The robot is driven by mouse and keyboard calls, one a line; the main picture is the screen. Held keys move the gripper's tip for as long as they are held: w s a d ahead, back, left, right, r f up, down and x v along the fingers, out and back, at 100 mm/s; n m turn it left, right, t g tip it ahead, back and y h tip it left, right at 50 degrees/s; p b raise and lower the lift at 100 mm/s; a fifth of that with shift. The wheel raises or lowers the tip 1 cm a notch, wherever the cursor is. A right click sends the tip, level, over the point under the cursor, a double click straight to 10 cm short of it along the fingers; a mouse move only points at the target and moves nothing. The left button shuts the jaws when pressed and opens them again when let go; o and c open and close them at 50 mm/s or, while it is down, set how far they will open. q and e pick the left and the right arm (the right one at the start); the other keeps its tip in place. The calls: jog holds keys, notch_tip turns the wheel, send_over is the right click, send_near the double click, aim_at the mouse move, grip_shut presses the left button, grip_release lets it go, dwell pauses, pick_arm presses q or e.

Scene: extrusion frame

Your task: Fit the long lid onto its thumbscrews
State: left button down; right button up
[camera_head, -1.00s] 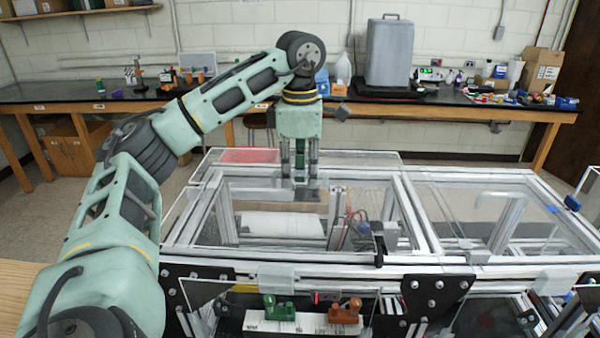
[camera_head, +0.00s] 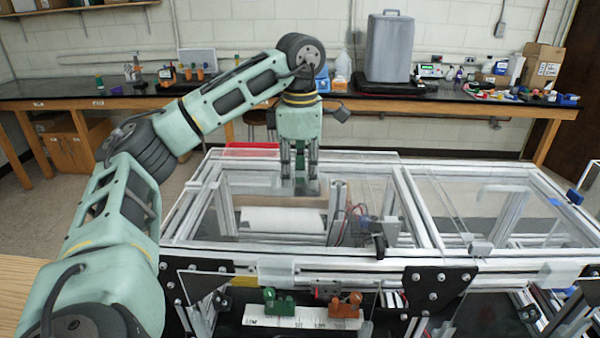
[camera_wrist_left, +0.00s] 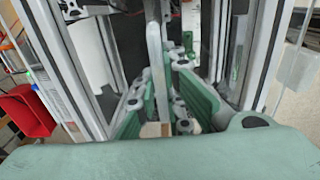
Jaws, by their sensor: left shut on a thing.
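My left gripper (camera_head: 300,186) hangs fingers-down over the back half of the metal extrusion frame (camera_head: 330,258). It is shut on a grey piece (camera_head: 312,187) that seems to belong to the clear long lid (camera_head: 345,155). In the left wrist view a grey bar (camera_wrist_left: 155,55) runs between the green fingers (camera_wrist_left: 160,112). The lid is see-through, so its outline and its gap to the frame are hard to tell. A dark upright knob (camera_head: 379,246) stands at the frame's front rail; I cannot tell whether it is a thumbscrew. My right gripper is not in view.
A clear panel (camera_head: 500,205) covers the frame's right part, with a blue knob (camera_head: 574,197) at its far right corner. A white roll (camera_head: 283,220) lies inside the frame. A red bin (camera_head: 250,152) is behind it. A lab bench (camera_head: 440,103) lines the wall.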

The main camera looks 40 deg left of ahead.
pick_arm(q)
jog(key=shift+f+b, duration=0.55)
jog(key=shift+f, duration=0.3)
jog(key=c, duration=1.8)
grip_release()
jog(key=shift+s, duration=0.1)
jog(key=shift+o, duration=0.2)
jog(key=shift+f, duration=0.1)
jog(key=shift+r, duration=6.15)
